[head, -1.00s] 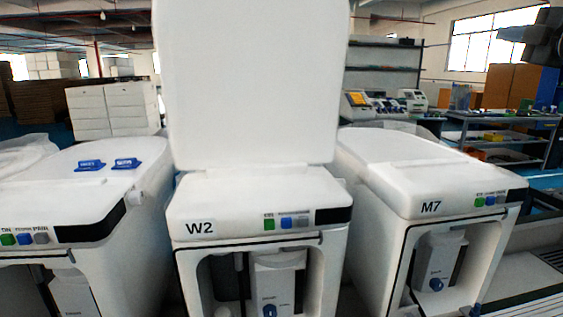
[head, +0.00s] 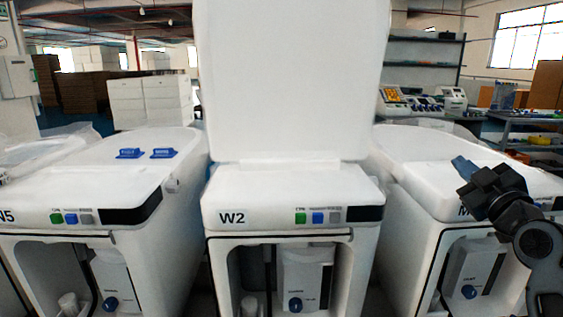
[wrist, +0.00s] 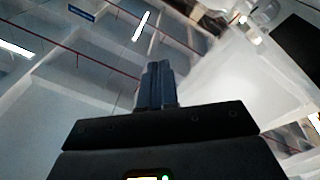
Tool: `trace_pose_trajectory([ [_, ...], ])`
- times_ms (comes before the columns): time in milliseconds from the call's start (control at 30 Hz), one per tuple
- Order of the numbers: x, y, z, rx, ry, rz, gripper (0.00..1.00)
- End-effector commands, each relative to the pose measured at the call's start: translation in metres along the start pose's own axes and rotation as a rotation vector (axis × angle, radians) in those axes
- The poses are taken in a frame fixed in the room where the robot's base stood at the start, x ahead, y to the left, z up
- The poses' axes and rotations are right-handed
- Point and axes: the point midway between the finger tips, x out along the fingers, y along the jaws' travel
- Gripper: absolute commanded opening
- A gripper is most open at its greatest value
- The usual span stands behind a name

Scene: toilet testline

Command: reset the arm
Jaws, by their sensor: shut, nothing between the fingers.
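My gripper (head: 464,167) is at the right in the head view, in front of the right toilet, hiding most of its label. Its blue-grey fingers point up and left. In the wrist view the fingers (wrist: 155,84) are together with nothing between them, against the ceiling and a pale surface. The middle toilet, labelled W2 (head: 232,218), stands in front of me with its lid (head: 290,80) raised upright. My gripper is apart from that lid, to its right.
The left toilet (head: 80,190) has its lid down with two blue pieces (head: 146,153) on top. The right toilet (head: 420,150) also has its lid down. A bench (head: 525,125) with devices stands behind at the right. White boxes (head: 150,100) are stacked at the back left.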

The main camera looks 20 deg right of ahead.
Motion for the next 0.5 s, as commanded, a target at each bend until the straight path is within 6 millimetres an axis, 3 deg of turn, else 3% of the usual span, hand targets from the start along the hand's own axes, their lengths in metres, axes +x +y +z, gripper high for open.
trace_pose_trajectory([
  [33,-0.014,-0.027,0.005,0.052,-0.014,-0.011,0.00],
  [200,-0.063,-0.096,0.016,0.207,-0.057,-0.027,0.00],
  [500,-0.172,-0.190,0.023,0.419,-0.148,-0.069,0.00],
])
